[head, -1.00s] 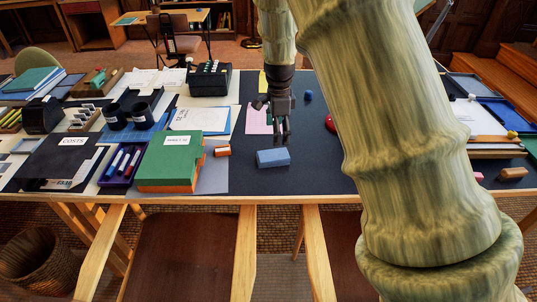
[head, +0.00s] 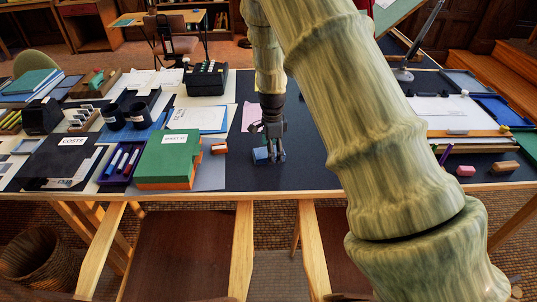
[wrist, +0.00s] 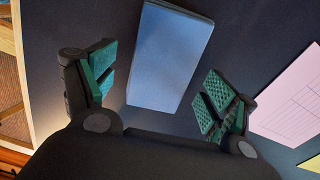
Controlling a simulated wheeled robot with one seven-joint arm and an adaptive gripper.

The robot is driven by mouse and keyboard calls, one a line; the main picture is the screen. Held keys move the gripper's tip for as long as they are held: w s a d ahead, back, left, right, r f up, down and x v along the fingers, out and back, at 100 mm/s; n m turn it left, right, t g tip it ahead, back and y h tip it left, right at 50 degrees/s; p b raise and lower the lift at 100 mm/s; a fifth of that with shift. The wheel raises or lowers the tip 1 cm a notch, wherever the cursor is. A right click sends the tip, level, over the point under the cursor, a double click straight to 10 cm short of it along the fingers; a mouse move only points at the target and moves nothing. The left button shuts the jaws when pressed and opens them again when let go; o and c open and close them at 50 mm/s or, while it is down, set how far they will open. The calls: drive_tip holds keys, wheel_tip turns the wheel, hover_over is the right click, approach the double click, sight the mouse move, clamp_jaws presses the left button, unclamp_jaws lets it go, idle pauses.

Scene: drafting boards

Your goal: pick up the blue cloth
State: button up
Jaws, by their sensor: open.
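The blue cloth (head: 261,157) is a flat, block-like blue piece on the dark board near the table's front edge. In the head view my gripper (head: 276,156) is low over its right part and hides some of it. In the wrist view the cloth (wrist: 170,55) extends from between the fingers to the top edge. My gripper (wrist: 160,88) is open, with one green-padded finger on each side of the cloth's near end. Gaps show between the pads and the cloth. I cannot tell whether the fingertips touch the board.
A green box (head: 168,157) and a small orange block (head: 219,148) stand left of the cloth. A pink sheet (wrist: 292,95) lies beside the gripper. The table's front edge (head: 215,196) is close. Dark board right of the gripper is bare, partly hidden by my arm.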

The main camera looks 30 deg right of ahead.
drive_tip(key=shift+r, duration=0.1)
drive_tip(key=c, duration=0.9)
drive_tip(key=shift+c, duration=0.6)
